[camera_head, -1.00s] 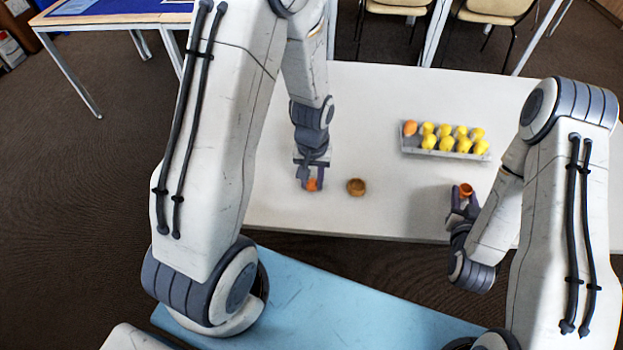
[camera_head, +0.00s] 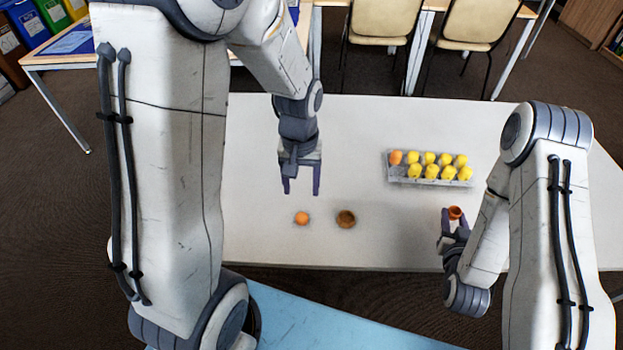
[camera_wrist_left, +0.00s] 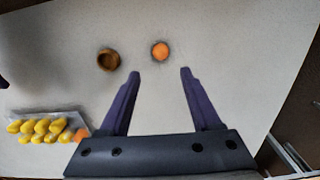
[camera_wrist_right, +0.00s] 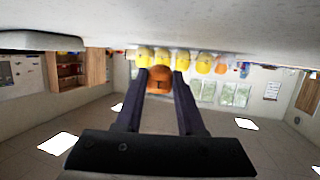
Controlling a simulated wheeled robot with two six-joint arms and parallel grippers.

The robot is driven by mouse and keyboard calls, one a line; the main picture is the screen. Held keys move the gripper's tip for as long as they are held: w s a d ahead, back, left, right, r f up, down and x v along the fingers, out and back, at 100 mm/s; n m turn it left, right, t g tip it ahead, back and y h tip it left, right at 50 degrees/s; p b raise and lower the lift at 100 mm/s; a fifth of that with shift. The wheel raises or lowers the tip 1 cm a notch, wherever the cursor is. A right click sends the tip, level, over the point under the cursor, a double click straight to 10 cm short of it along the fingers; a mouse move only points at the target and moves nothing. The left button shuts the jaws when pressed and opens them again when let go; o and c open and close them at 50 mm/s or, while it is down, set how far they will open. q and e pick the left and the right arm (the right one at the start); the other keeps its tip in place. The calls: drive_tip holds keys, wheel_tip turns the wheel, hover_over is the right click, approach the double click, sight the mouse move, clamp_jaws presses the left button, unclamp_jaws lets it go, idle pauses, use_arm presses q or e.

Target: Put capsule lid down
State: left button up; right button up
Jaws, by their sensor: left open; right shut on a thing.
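A small round orange piece (camera_head: 302,218), which looks like the capsule lid, lies on the white table; it also shows in the left wrist view (camera_wrist_left: 159,51). My left gripper (camera_head: 302,190) is open and empty, behind and above it, apart from it. My right gripper (camera_head: 454,226) is shut on an orange-brown cup-like capsule part (camera_head: 455,212), its open end up, held near the table's front edge. The part shows between the fingers in the right wrist view (camera_wrist_right: 159,80).
A small brown bowl (camera_head: 346,219) stands just right of the orange piece. A grey tray (camera_head: 398,178) farther back holds several yellow capsules (camera_head: 430,171) and an orange one (camera_head: 396,157). The table (camera_head: 360,125) is clear between tray and left gripper. Chairs stand behind it.

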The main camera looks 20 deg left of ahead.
use_arm(q)
drive_tip(key=s+d+r+m, duration=0.4)
drive_tip(key=s+d+m, duration=0.1)
drive_tip(key=s, duration=0.4)
drive_tip(key=s+d+r+m+h, duration=0.1)
drive_tip(key=s+d+r+m, duration=0.3)
drive_tip(key=s+d, duration=0.3)
drive_tip(key=shift+s+d+r+m, duration=0.15)
drive_tip(key=shift+s+r+m, duration=0.35)
drive_tip(key=shift+s, duration=0.6)
drive_tip(key=shift+f, duration=0.15)
